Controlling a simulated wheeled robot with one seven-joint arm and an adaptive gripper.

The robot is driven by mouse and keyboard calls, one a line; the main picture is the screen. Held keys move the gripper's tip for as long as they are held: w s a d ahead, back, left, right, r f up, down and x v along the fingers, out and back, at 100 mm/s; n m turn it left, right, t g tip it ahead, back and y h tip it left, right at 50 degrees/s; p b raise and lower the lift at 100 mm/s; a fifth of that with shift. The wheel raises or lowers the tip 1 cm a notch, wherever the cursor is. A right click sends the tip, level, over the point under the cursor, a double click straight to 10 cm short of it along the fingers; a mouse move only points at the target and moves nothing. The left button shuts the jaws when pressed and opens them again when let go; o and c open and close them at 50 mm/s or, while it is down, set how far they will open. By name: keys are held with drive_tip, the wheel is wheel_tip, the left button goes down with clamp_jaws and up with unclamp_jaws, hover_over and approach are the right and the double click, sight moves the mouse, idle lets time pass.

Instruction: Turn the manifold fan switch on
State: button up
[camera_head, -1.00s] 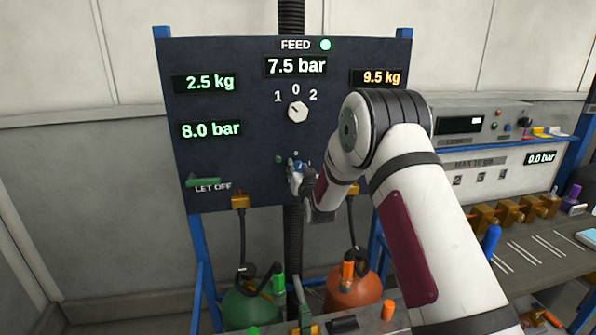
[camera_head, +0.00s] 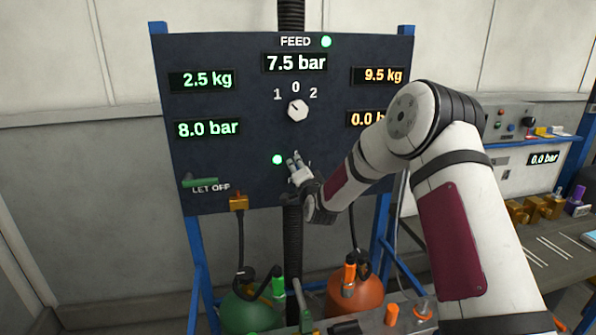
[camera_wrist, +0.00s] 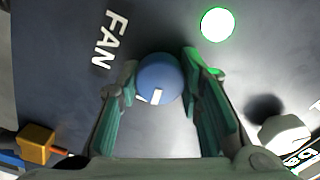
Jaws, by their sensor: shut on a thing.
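The fan switch is a round blue knob (camera_wrist: 158,75) with a white mark, beside the word FAN on the dark panel (camera_head: 230,110), in the wrist view. My gripper (camera_head: 295,163) is at the lower middle of the panel, its fingers on either side of the knob and shut on it. In the wrist view the knob's white mark points toward the bottom of the picture. A round lamp (camera_wrist: 217,24) near the knob glows bright green; it also shows lit in the head view (camera_head: 277,159). My fingers mostly hide the knob in the head view.
Above my gripper is a white selector (camera_head: 298,110) marked 1, 0, 2. A green LET OFF lever (camera_head: 201,182) is at the panel's lower left. Green (camera_head: 248,310) and orange (camera_head: 355,291) cylinders stand below. A bench (camera_head: 565,243) with brass fittings is at the right.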

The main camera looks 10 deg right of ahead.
drive_tip(key=shift+m, duration=1.1)
drive_tip(key=o, duration=1.2)
drive_tip(key=s, duration=1.2)
